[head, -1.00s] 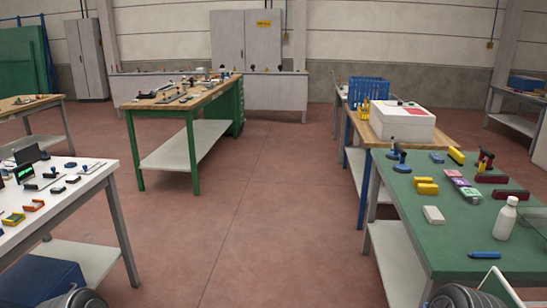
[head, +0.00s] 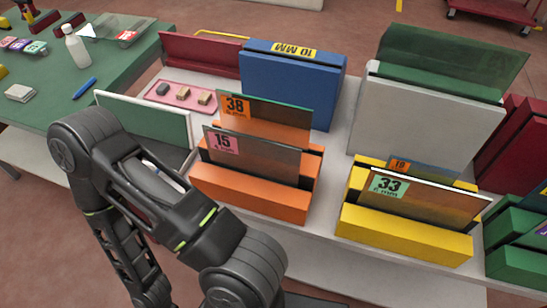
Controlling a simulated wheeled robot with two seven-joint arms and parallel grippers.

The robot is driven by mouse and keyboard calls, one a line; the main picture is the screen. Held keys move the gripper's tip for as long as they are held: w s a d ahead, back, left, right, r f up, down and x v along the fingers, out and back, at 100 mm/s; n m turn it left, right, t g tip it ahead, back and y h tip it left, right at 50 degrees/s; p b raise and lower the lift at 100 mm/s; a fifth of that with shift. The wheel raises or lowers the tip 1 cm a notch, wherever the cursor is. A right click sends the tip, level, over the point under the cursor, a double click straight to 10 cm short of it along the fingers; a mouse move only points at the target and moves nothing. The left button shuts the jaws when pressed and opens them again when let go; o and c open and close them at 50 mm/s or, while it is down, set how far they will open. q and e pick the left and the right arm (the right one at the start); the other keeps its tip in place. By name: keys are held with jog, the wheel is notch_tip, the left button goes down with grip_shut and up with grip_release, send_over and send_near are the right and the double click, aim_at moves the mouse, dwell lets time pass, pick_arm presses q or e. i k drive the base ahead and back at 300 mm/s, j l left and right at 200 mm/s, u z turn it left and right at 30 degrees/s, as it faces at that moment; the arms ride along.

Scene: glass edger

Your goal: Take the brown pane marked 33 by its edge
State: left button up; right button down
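The brown pane marked 33 (head: 435,205) stands upright in the front slot of a yellow rack (head: 400,236) at the right of the head view. Its pale green label reads 33 and 6 mm. Its top edge is free and bright; its lower edge is hidden in the rack. Another pane with an orange label (head: 400,165) stands just behind it, mostly hidden. One of my black arms is folded at the lower left, away from the pane. Neither gripper shows.
An orange rack (head: 250,190) left of the yellow one holds panes marked 15 (head: 255,157) and 38 (head: 275,120). Blue (head: 290,82) and grey (head: 425,115) blocks stand behind. A green rack (head: 515,260) is close on the right. A green table (head: 120,70) lies at left.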

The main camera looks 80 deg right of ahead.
aim_at(436, 204)
jog(key=z, duration=5.4)
jog(key=k+j+z, duration=0.25)
jog(key=k+j, duration=0.3)
jog(key=k, duration=0.2)
jog(key=k+j, duration=0.3)
jog(key=k, duration=0.15)
